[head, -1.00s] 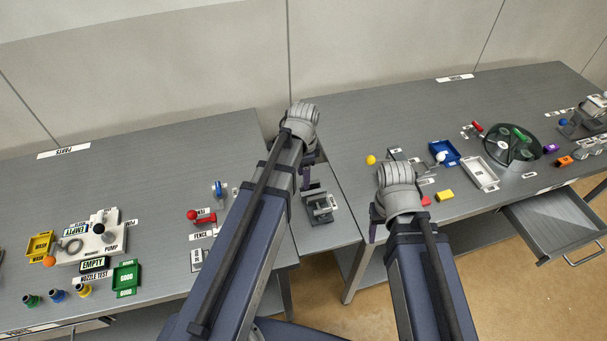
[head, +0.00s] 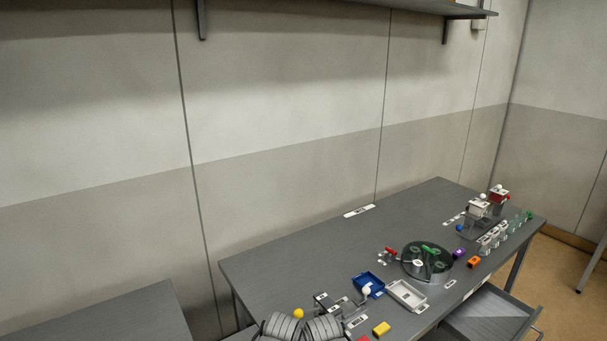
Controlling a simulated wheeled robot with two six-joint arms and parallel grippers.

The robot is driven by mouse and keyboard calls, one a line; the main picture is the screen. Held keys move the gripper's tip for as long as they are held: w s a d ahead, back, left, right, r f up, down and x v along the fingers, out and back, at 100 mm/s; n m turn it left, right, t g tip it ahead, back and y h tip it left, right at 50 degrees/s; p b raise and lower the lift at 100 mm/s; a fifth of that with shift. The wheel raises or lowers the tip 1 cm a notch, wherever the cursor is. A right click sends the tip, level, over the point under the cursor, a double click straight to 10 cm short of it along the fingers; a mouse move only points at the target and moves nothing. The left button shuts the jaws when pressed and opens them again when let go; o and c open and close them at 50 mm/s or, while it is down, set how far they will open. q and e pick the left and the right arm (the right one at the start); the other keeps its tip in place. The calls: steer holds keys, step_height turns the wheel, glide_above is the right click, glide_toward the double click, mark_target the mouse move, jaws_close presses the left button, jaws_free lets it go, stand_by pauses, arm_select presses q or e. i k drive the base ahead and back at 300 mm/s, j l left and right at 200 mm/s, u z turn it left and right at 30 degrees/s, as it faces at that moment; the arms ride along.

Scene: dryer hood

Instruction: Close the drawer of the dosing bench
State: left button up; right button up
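The open drawer (head: 487,315) sticks out from the front of the right-hand bench (head: 300,268), at the lower right of the head view. Its grey tray looks empty, and part of its handle (head: 539,331) shows at the right edge of the drawer. Two grey ribbed parts of my arms show at the bottom edge of the view, left of the drawer and apart from it. The fingers of both grippers are out of view. The lower part of the drawer is cut off by the frame.
On the bench stand a dark round turntable (head: 427,262), a blue tray (head: 368,284), a white tray (head: 407,295), a yellow block (head: 381,328) and a rack of vials (head: 493,238). Another bench (head: 115,318) is at lower left. A shelf (head: 420,6) hangs above. Floor (head: 560,275) is clear at right.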

mark_target(491, 314)
steer(key=l+z, duration=0.3)
steer(key=z, duration=0.15)
steer(key=l+z, duration=0.25)
steer(key=z, duration=0.2)
steer(key=i+l+z, duration=0.15)
steer(key=z, duration=0.3)
steer(key=u, duration=1.15)
steer(key=i+l, duration=0.05)
steer(key=l, duration=0.05)
